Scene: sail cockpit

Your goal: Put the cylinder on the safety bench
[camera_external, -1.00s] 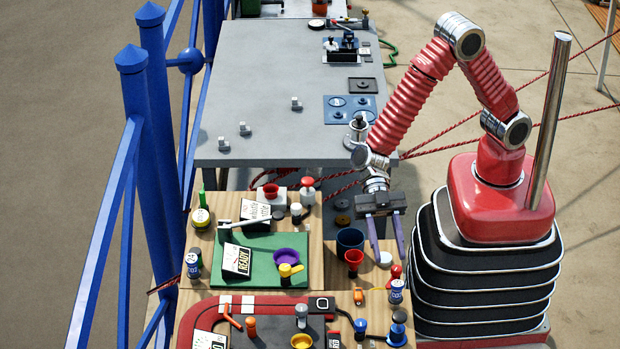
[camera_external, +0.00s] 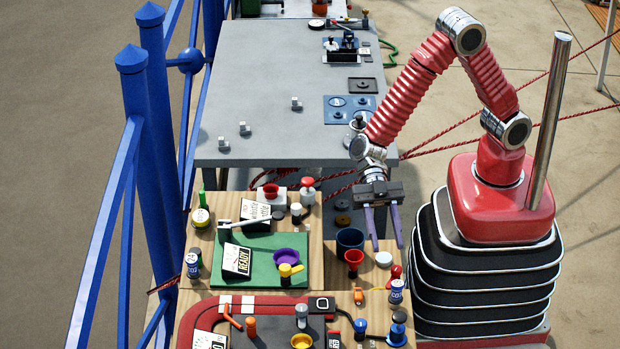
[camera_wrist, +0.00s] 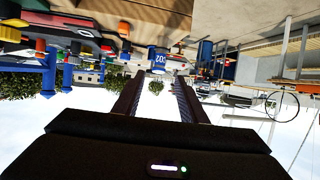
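A small blue and white cylinder (camera_external: 396,291) with a label stands upright at the right edge of the wooden bench. A blue cylinder with white lettering also shows in the wrist view (camera_wrist: 157,55), beyond the fingers; it appears to be the same one. A similar blue and white can (camera_external: 193,264) stands at the bench's left edge. My gripper (camera_external: 388,247) points down above the bench's right side, with its two fingers apart and nothing between them. It is above and behind the cylinder, not touching it. Which surface is the safety bench, I cannot tell; the wooden bench (camera_external: 328,262) holds a green mat.
A dark blue cup (camera_external: 349,241), a red cup (camera_external: 354,259) and a white round lid (camera_external: 383,259) stand near my fingers. A red handle (camera_external: 394,272) is close behind the cylinder. The grey table (camera_external: 260,100) behind has much free room. Blue railing (camera_external: 140,120) runs along the left.

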